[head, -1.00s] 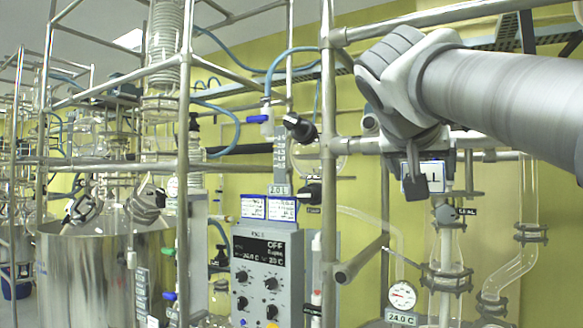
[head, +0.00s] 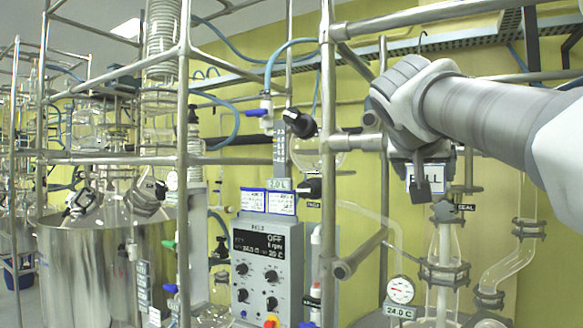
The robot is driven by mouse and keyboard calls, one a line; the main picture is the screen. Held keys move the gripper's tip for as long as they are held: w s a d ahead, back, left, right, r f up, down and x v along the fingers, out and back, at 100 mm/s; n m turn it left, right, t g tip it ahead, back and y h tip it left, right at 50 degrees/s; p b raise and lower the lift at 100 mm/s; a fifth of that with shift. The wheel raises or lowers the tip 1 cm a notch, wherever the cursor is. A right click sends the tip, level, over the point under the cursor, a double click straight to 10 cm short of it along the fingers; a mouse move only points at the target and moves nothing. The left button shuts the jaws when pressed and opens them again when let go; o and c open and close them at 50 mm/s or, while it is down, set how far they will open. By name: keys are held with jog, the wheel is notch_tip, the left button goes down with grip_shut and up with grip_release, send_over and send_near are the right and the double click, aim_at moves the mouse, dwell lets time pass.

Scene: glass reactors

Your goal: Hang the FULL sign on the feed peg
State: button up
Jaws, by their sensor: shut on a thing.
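The FULL sign (head: 438,184) is a small white plate with dark letters, at the right of the head view. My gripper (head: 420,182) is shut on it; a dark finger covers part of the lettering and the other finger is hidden. The sign is held upright, in front of the glassware at the right and above a clamped glass column. I cannot pick out the feed peg for sure. A dark SEAL tag (head: 465,208) shows just below and right of the sign.
A steel frame post (head: 328,150) and a stub rail (head: 360,252) stand left of my gripper. The clamped glass column (head: 444,272) and a dial gauge (head: 401,290) are below. A control box (head: 258,265) and a steel vessel (head: 85,265) are further left.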

jog(key=shift+w+d+p, duration=0.4)
jog(key=shift+w+d, duration=0.05)
jog(key=shift+w, duration=0.2)
jog(key=shift+w+d+p, duration=0.4)
jog(key=shift+w, duration=0.2)
jog(key=shift+w+d+f, duration=0.1)
jog(key=shift+w+d, duration=0.3)
jog(key=shift+w, duration=0.15)
jog(key=shift+w+d+f+b, duration=0.1)
jog(key=shift+w+f+b, duration=0.05)
jog(key=shift+f+b, duration=0.4)
dwell(0.5)
jog(key=o, duration=1.2)
jog(key=shift+b+v, duration=0.55)
jog(key=shift+v, duration=2.95)
